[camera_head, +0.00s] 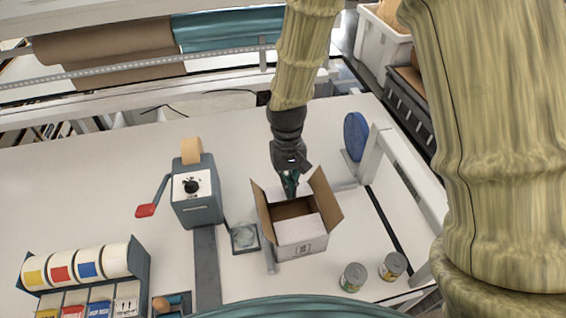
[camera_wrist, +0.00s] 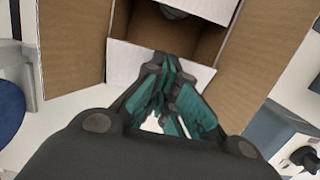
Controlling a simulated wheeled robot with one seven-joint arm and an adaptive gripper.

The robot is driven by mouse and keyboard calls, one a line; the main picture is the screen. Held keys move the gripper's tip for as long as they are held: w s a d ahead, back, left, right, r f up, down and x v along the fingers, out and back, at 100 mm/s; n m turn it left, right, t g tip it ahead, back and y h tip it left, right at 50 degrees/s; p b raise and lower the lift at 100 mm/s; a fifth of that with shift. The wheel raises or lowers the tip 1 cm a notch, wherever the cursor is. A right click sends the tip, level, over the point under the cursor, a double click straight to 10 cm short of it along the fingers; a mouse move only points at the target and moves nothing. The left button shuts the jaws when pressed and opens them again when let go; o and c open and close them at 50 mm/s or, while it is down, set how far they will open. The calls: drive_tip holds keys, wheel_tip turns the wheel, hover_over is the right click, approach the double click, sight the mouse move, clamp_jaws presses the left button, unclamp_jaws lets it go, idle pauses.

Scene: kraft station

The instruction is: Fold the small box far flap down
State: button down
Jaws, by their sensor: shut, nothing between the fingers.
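The small box (camera_head: 302,246) stands on the white table, white outside and brown inside. Its left flap (camera_head: 262,208) and right flap (camera_head: 326,198) stand up and outward. A white near flap (camera_head: 298,229) lies folded inward over part of the opening. My gripper (camera_head: 291,186) points down at the box's far edge, between the side flaps. In the wrist view my gripper (camera_wrist: 172,75) is shut and empty at a white panel, apparently the far flap (camera_wrist: 130,60), partly hidden behind the fingers. I cannot tell its exact angle or whether the fingers touch it.
A crank machine (camera_head: 196,195) and a small dark tray (camera_head: 244,238) are left of the box. A blue disc (camera_head: 356,136) and a white frame (camera_head: 410,170) are at right. Two cans (camera_head: 353,277) stand at front right.

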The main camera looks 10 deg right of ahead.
drive_tip(key=shift+f+b, duration=0.3)
drive_tip(key=shift+f, duration=0.4)
idle(0.6)
drive_tip(key=shift+r+p, duration=0.8)
drive_tip(key=shift+r, duration=0.55)
wheel_tip(320, 180, up, 6)
drive_tip(key=shift+r, duration=0.2)
drive_tip(key=shift+s+f, duration=0.1)
